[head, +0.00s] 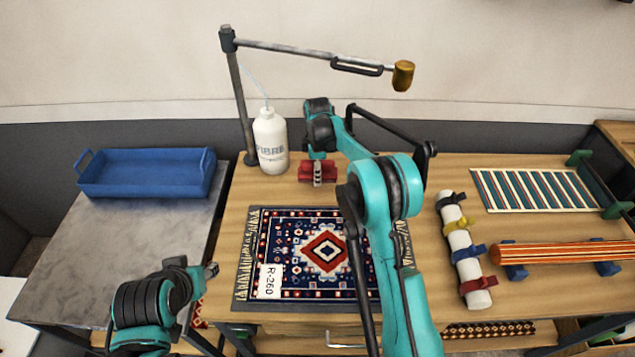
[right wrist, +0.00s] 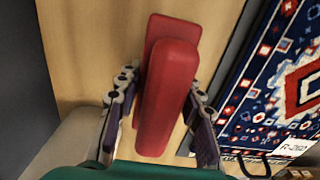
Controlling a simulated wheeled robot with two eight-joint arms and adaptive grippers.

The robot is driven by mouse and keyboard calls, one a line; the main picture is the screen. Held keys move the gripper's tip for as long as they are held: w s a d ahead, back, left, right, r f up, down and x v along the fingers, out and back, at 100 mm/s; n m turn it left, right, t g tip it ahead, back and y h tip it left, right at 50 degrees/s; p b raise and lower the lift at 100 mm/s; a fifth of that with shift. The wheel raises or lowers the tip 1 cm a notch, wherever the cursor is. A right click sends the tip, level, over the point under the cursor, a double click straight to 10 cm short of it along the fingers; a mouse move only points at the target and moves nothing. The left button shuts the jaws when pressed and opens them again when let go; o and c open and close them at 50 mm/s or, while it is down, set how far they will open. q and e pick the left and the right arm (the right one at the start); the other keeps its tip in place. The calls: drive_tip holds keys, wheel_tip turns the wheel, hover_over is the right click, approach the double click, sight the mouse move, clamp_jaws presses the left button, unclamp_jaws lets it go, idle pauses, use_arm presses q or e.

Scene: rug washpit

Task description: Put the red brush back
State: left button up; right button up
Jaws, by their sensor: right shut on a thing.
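The red brush (head: 305,173) is at the back of the wooden table, behind the patterned rug and right of the white bottle. My right gripper (head: 318,173) comes down over it and is shut on it. In the right wrist view the red brush (right wrist: 168,92) lies between the two fingers of my right gripper (right wrist: 162,100). I cannot tell whether the brush touches the table or hangs just above it. My left gripper (head: 210,270) is at the table's front left, away from the brush; its jaws are too small to read.
A white bottle (head: 270,142) and a lamp-like post (head: 240,95) stand close left of the brush. The rug (head: 290,250) lies in front. A blue tray (head: 145,175) is on the grey side table. A strapped white roll (head: 462,250) and a striped roll (head: 560,253) are right.

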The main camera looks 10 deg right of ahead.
wheel_tip(320, 180, down, 3)
drive_tip(key=shift+r+b, duration=0.2)
drive_tip(key=shift+b, duration=0.15)
drive_tip(key=shift+f, duration=0.4)
drive_tip(key=shift+s+f+b, duration=0.1)
drive_tip(key=shift+f+b, duration=0.2)
drive_tip(key=shift+b, duration=0.1)
drive_tip(key=o, duration=1)
drive_tip(key=shift+o, duration=1)
drive_tip(key=shift+f, duration=0.15)
